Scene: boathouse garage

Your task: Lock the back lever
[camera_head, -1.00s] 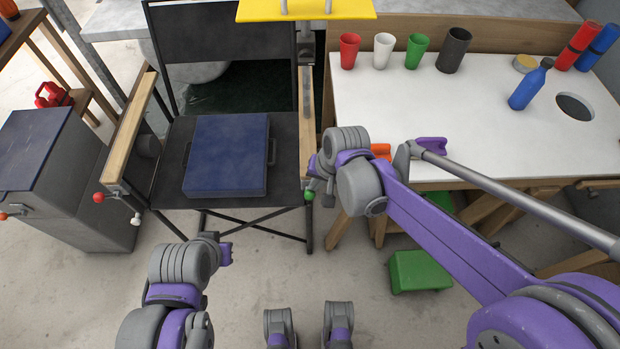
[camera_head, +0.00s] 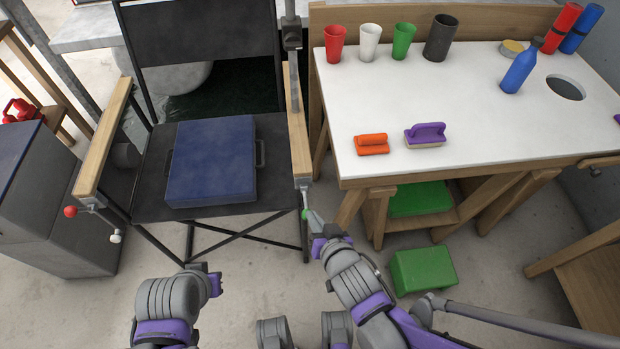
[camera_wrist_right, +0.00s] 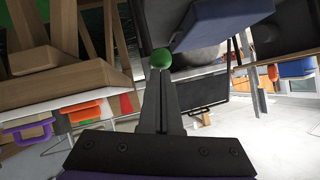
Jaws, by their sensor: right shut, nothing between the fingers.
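The black folding chair (camera_head: 192,206) has wooden armrests. A lever with a green knob (camera_head: 304,214) hangs from the front of its right armrest (camera_head: 298,140). At the left armrest are a red knob (camera_head: 70,211) and a white knob (camera_head: 115,236). My right gripper (camera_head: 314,217) is shut and empty, its tips right by the green knob. In the right wrist view the green knob (camera_wrist_right: 160,58) lies just beyond the closed fingertips (camera_wrist_right: 158,80); whether they touch cannot be told. My left gripper (camera_head: 213,284) is low, before the chair; its fingers are unclear.
A blue cushion (camera_head: 212,160) lies on the chair seat. The white-topped workbench (camera_head: 470,130) stands right of the chair, with cups, a blue bottle (camera_head: 518,72) and two brushes. A green box (camera_head: 423,270) sits on the floor near my right arm. A grey cabinet (camera_head: 40,215) is at left.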

